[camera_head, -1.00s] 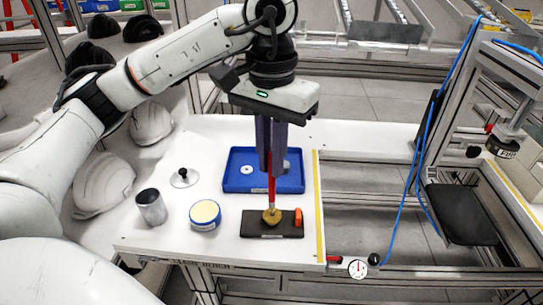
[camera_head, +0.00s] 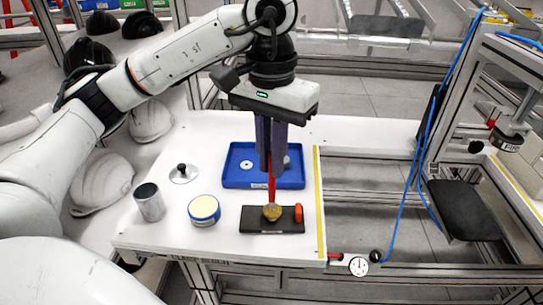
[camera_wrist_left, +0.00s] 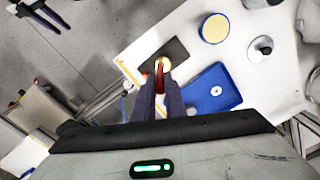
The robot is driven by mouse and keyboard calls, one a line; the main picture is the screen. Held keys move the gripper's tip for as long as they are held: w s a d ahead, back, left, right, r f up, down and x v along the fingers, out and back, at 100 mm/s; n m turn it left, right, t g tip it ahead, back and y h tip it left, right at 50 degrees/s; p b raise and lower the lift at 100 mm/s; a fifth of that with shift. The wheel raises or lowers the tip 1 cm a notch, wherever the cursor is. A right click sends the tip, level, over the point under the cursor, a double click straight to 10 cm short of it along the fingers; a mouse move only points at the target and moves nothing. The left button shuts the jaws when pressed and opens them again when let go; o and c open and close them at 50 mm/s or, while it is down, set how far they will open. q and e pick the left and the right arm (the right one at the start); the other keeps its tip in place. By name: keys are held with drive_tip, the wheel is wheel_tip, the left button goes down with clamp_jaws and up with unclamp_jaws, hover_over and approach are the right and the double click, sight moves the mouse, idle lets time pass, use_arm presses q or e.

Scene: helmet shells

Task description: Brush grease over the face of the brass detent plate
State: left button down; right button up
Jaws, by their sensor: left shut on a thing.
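My left gripper (camera_head: 271,160) points straight down and is shut on a brush with a red handle (camera_head: 271,190). The brush's lower end is at the small round brass detent plate (camera_head: 272,213), which sits on a black base (camera_head: 253,225) with an orange piece at its right end. The bristles are too small to tell from the brass. In the left wrist view the red handle (camera_wrist_left: 159,75) runs from between the fingers to the brass plate (camera_wrist_left: 165,62). A blue tin of pale yellow grease (camera_head: 204,210) stands open left of the base. My right gripper (camera_wrist_left: 55,18) is empty, its fingers apart.
A blue tray (camera_head: 240,183) with a white ring lies behind the base. A steel cup (camera_head: 150,203) and a knobbed lid (camera_head: 183,173) are at the left of the white table. White helmet shells (camera_head: 100,180) lie beyond its left edge. A dial gauge (camera_head: 358,266) is at front right.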

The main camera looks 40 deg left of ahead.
use_arm(q)
drive_tip(key=shift+f+b, duration=0.6)
drive_tip(key=shift+f, duration=0.15)
drive_tip(key=shift+w, duration=0.1)
